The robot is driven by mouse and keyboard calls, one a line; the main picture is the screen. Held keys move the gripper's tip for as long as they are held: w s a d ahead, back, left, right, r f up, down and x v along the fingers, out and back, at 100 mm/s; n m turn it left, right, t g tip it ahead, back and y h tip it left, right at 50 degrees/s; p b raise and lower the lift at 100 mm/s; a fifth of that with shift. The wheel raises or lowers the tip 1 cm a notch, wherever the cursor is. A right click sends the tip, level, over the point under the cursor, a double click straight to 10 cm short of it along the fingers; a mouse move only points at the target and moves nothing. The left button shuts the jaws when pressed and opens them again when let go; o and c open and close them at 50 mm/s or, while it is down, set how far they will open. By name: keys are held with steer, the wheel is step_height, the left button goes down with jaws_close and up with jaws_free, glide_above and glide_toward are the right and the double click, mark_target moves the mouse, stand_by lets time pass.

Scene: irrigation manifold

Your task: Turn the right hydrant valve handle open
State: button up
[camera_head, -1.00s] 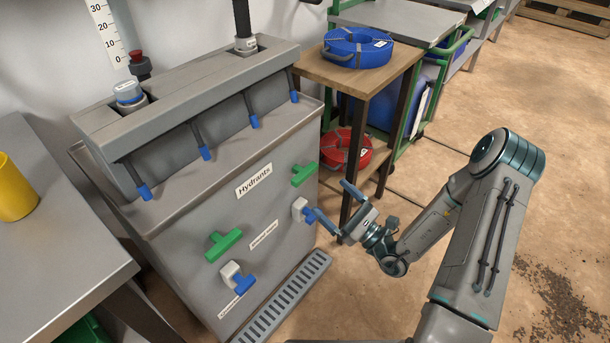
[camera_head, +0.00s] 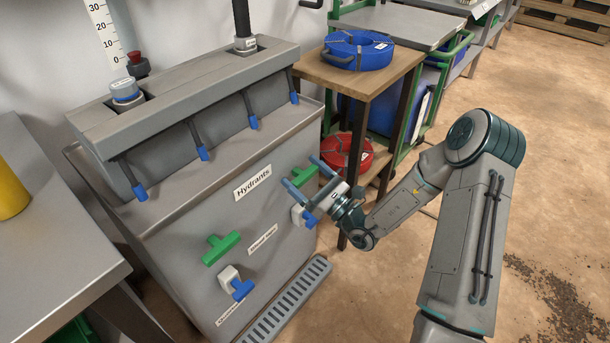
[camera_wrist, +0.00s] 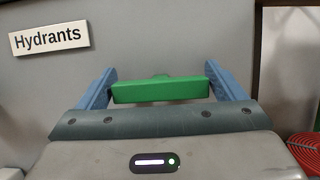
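The right hydrant valve handle is a green T-shaped bar (camera_head: 304,176) on the upper right of the grey manifold front (camera_head: 185,262). My gripper (camera_head: 300,171) is open in front of it, its two blue fingers pointing at the panel. In the wrist view, the green bar (camera_wrist: 160,90) lies level between the fingers of my gripper (camera_wrist: 160,72), one finger near each end. I cannot tell whether the fingers touch it. The left green handle (camera_head: 221,247) sits lower left on the same front.
Blue-handled white taps sit below each green handle, the left one (camera_head: 236,284) clear and the right one (camera_head: 303,216) close under my gripper. A wooden stand (camera_head: 394,72) with blue and red hose coils is just right of the manifold. A grey drain grate (camera_head: 290,299) lies at its foot.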

steer(key=c, duration=0.5)
steer(key=shift+n, duration=0.5)
steer(key=n+g, duration=0.1)
steer(key=n, duration=0.1)
steer(key=n+g+y+p, duration=0.1)
steer(key=n, duration=0.2)
steer(key=shift+g+y, duration=0.3)
steer(key=n+g, duration=0.1)
steer(key=n, duration=0.2)
steer(key=n+g, duration=0.2)
steer(key=n, duration=0.1)
steer(key=shift+s, duration=0.15)
steer(key=n+g, duration=0.1)
steer(key=n, duration=0.3)
steer(key=n+g, duration=0.1)
steer(key=n, duration=0.1)
steer(key=shift+a+f+n+g+b, duration=0.1)
steer(key=shift+f+n+g+b, duration=0.2)
steer(key=shift+n+b, duration=0.1)
steer(key=n+h+b, duration=0.2)
steer(key=n, duration=0.2)
steer(key=shift+g, duration=0.3)
